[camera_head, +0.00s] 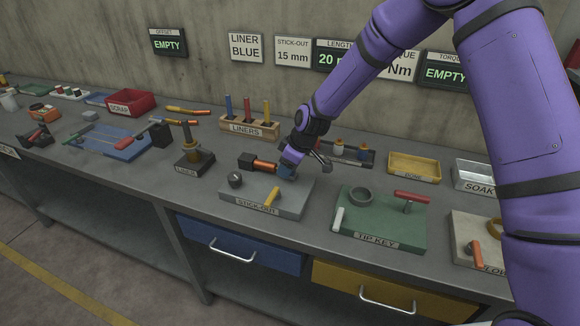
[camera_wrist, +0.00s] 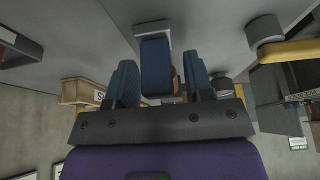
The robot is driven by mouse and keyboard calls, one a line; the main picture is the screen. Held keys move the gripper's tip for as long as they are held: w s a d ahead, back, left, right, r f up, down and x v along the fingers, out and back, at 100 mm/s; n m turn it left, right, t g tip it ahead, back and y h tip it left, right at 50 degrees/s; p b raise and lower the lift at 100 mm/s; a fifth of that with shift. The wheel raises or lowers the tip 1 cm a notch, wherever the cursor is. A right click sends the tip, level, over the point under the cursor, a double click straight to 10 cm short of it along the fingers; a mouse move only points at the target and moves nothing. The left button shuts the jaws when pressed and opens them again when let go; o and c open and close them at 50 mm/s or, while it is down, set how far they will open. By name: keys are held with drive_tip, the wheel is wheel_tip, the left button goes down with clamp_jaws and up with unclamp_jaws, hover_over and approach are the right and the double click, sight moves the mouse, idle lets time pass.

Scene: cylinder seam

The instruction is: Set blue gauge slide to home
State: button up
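The stick-out gauge (camera_head: 300,199) is a grey plate with a label on its front edge, standing on the bench. The blue gauge slide (camera_wrist: 156,68) is a block between the two fingers of my gripper in the wrist view. In the head view, my gripper (camera_head: 290,169) is low over the back right of the plate, and the slide is mostly hidden there. My fingers straddle the slide, with a visible gap on its right side. Contact on the left side is unclear. No home mark can be made out.
An orange cylinder with a black block (camera_head: 255,162), a dark knob (camera_head: 235,180) and a yellow handle (camera_head: 271,196) are at the gauge. The liner stand (camera_head: 192,160) is left, the green tip key board (camera_head: 382,228) right, and the liners rack (camera_head: 249,128) behind.

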drive_tip(key=shift+d+r, duration=0.15)
drive_tip(key=v, duration=1)
drive_tip(key=shift+r, duration=0.25)
drive_tip(key=s+d+r+m+t+h, duration=0.1)
drive_tip(key=s+d+r+m+h, duration=0.15)
drive_tip(key=s+d+r, duration=0.55)
drive_tip(key=s+d+r+m+t+h, duration=0.1)
drive_tip(key=s+d+r+m, duration=0.2)
drive_tip(key=s+d+r, duration=0.5)
drive_tip(key=s+d+r+m, duration=0.4)
drive_tip(key=s, duration=0.5)
drive_tip(key=s+d+r+m+t, duration=0.1)
drive_tip(key=s+d+r+m, duration=0.3)
drive_tip(key=s, duration=0.6)
drive_tip(key=shift+d+h, duration=0.3)
drive_tip(key=shift+h, duration=0.05)
